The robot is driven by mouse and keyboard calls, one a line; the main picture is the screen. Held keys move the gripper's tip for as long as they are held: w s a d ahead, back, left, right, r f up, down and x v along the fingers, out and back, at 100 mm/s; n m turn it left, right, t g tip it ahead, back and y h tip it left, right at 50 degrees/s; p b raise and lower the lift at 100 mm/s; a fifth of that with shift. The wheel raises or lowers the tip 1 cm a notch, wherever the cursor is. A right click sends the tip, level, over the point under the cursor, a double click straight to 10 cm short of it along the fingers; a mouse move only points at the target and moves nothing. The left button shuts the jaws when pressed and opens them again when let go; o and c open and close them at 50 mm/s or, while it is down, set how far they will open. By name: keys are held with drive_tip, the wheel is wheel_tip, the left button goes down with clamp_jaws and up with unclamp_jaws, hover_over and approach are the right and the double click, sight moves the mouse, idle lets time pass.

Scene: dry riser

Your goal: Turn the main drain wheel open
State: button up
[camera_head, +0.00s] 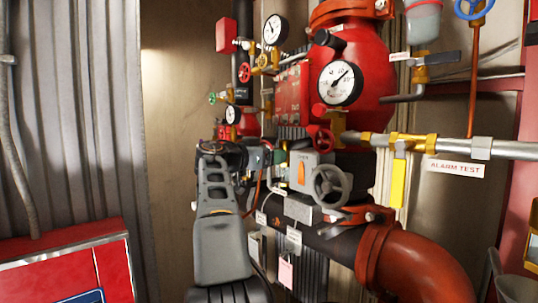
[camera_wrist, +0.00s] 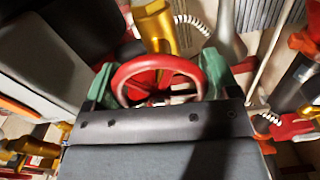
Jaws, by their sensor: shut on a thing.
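In the wrist view a red handwheel (camera_wrist: 157,66) sits between the two green fingertips of my gripper (camera_wrist: 156,82). The fingertips are at the wheel's left and right sides, and my gripper is shut on it. The near part of the wheel is hidden behind the dark gripper body. In the head view my gripper (camera_head: 266,157) reaches in at the left of the pipework, and its arm hides much of what it holds. No label on the held wheel can be read, so I cannot tell whether it is the main drain wheel.
In the head view a grey handwheel (camera_head: 330,186) and another red wheel (camera_head: 322,139) stand to the right of my gripper. Pressure gauges (camera_head: 340,83), a large red pipe elbow (camera_head: 415,265) and brass fittings crowd the area. A red cabinet (camera_head: 65,268) is at lower left.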

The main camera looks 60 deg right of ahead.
drive_tip(key=n+p, duration=0.3)
drive_tip(key=n, duration=1.4)
drive_tip(key=n+p, duration=0.3)
drive_tip(key=n, duration=1.4)
drive_tip(key=shift+f+n, duration=0.2)
drive_tip(key=shift+n, duration=0.4)
drive_tip(key=o, duration=0.8)
drive_tip(key=b+v, duration=0.3)
drive_tip(key=v, duration=1)
drive_tip(key=shift+w+a+b, duration=0.2)
drive_tip(key=shift+a+b, duration=0.15)
